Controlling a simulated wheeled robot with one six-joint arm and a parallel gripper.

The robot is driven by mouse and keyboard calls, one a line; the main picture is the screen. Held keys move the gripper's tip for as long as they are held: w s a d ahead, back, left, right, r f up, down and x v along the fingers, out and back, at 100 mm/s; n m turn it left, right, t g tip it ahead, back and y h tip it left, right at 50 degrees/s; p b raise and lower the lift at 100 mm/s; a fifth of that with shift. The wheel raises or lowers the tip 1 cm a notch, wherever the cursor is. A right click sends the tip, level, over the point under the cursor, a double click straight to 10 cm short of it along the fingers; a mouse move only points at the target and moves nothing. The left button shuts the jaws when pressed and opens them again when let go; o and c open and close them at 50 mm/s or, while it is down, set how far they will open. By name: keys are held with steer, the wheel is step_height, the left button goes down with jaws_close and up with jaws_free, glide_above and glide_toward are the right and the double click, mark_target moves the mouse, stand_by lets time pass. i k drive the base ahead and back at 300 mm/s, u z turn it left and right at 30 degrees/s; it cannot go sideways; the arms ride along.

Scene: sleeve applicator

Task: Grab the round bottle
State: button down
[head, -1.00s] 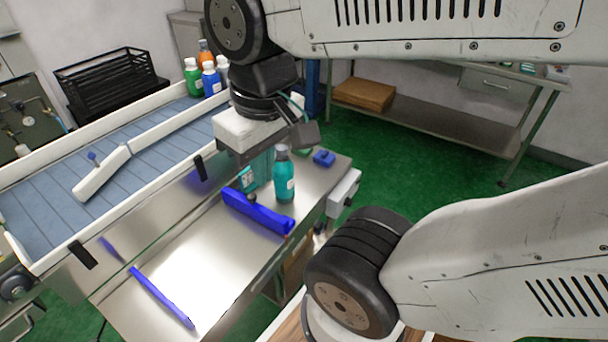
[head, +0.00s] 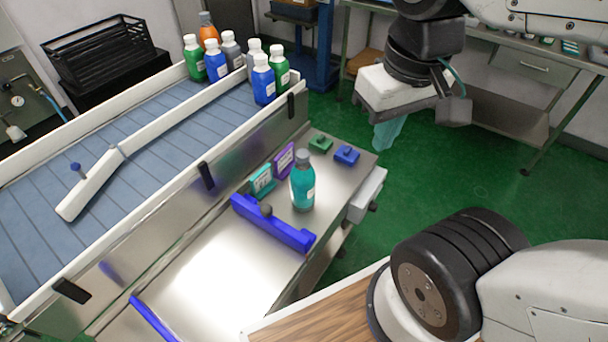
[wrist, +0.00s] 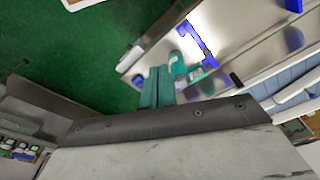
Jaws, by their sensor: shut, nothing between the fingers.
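A teal round bottle (head: 303,187) with a grey cap and a pale label stands upright on the steel table, beside a blue guide bar (head: 272,224). My gripper (head: 385,140), with teal fingers, is to the right of the bottle and farther back, appearing over the green floor past the table's end. The fingers look closed together and empty, with clear space between them and the bottle in the head view. In the wrist view the shut fingers (wrist: 157,88) point toward the table, and the bottle (wrist: 177,64) shows just right of their tips.
A teal block (head: 262,181) and a purple block (head: 284,160) stand behind the bottle. Small green (head: 320,144) and blue (head: 346,155) pieces lie near the table's end. Several capped bottles stand on the conveyor (head: 150,150), whose raised side wall borders the table.

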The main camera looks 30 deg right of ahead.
mark_target(302, 175)
steer(key=z, duration=0.85)
steer(key=k, duration=1)
steer(key=u, duration=0.15)
steer(key=i, duration=0.35)
steer(key=z, duration=0.05)
